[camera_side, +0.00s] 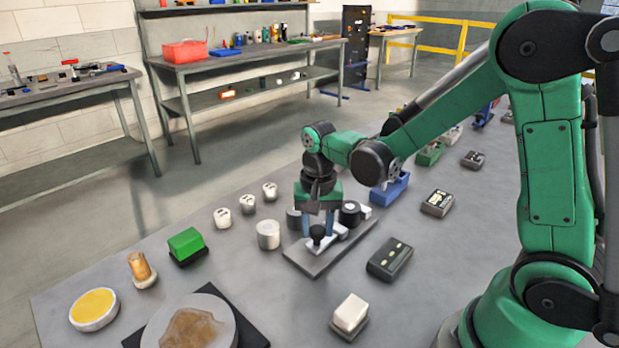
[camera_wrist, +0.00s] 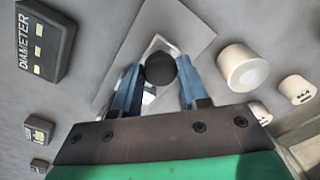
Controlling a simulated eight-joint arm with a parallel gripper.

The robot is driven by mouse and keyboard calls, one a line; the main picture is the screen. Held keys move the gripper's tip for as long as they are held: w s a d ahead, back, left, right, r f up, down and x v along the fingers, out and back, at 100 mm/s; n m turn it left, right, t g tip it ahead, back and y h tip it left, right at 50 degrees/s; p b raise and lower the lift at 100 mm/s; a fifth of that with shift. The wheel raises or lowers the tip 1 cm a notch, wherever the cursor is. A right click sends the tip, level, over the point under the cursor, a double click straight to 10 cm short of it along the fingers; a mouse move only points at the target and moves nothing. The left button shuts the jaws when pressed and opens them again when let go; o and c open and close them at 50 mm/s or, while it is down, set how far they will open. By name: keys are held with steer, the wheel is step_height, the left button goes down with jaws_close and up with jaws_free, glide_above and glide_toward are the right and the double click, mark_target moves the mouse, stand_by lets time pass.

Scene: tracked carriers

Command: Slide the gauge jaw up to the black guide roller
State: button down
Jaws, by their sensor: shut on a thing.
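My gripper (camera_side: 318,234) points down over a grey base plate (camera_side: 308,263), its two blue fingers on either side of a black knob (camera_side: 317,231). The knob belongs to the gauge jaw, whose pale metal body (camera_side: 342,243) shows beside it. In the wrist view the fingers (camera_wrist: 160,72) close on the round black knob (camera_wrist: 161,68), above the plate (camera_wrist: 172,24). The black guide roller (camera_side: 350,213) stands behind and right of the knob in the side view, with a gap in the picture between them. In the wrist view I cannot make out the roller.
A blue bin (camera_side: 390,189) sits behind.

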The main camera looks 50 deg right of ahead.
steer(key=shift+d, duration=0.9)
steer(key=shift+c, duration=2.3)
jaws_free()
steer(key=shift+r, duration=2.8)
steer(key=s+a+r+n+t, duration=0.4)
steer(key=n+t, duration=0.3)
steer(key=n, duration=0.2)
steer(key=shift+s, duration=0.65)
